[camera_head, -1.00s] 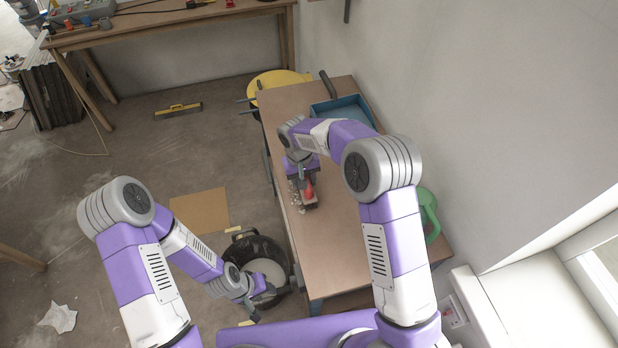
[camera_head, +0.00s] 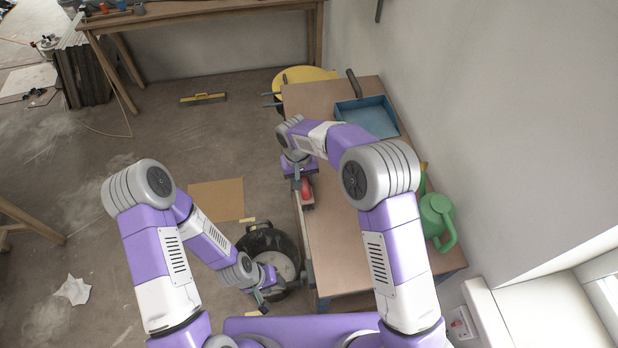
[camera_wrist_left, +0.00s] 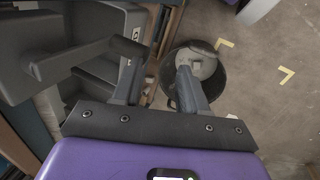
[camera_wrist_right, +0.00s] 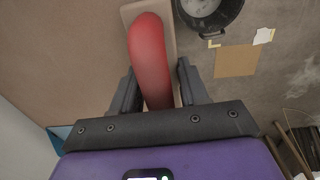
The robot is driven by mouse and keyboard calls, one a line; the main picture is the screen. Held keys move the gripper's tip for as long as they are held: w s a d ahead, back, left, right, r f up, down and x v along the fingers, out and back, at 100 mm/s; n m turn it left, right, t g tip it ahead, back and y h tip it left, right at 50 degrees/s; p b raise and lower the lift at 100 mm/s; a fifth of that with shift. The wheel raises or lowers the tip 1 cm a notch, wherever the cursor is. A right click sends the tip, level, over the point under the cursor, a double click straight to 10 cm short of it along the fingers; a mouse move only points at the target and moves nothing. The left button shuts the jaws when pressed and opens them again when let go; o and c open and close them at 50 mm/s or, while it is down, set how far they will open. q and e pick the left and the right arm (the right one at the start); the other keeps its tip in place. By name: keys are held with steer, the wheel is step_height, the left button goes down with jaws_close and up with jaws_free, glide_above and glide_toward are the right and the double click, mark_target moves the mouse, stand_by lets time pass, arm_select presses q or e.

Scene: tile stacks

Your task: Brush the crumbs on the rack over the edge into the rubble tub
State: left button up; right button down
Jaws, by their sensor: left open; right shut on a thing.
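The rack (camera_head: 340,230) is a long brown-topped bench against the right wall. My right gripper (camera_head: 301,176) is shut on the red handle of a brush (camera_head: 307,188) at the rack's left edge. The right wrist view shows the red handle (camera_wrist_right: 150,60) between the fingers, over a pale block. I cannot make out any crumbs on the rack; the arm and brush hide part of the edge. The black rubble tub (camera_head: 247,243) stands on the floor beside the rack, with pale contents.
A blue tray (camera_head: 372,118) sits at the rack's far end and a green watering can (camera_head: 437,218) at its right side. A yellow round object (camera_head: 300,76) is behind the rack. A cardboard sheet (camera_head: 217,200) lies on the floor left of the tub.

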steer(key=shift+a+r, duration=0.1)
steer(key=shift+a, duration=0.2)
steer(key=shift+w+d+r+p, duration=0.1)
steer(key=shift+d+r+p, duration=0.15)
steer(key=shift+r+p, duration=0.5)
steer(key=shift+s+d+r+p, duration=0.1)
steer(key=shift+d+r+p, duration=0.25)
steer(key=shift+r, duration=0.65)
steer(key=shift+w+d+r+p, duration=0.1)
steer(key=shift+d+r+p, duration=0.1)
steer(key=shift+r+p, duration=0.55)
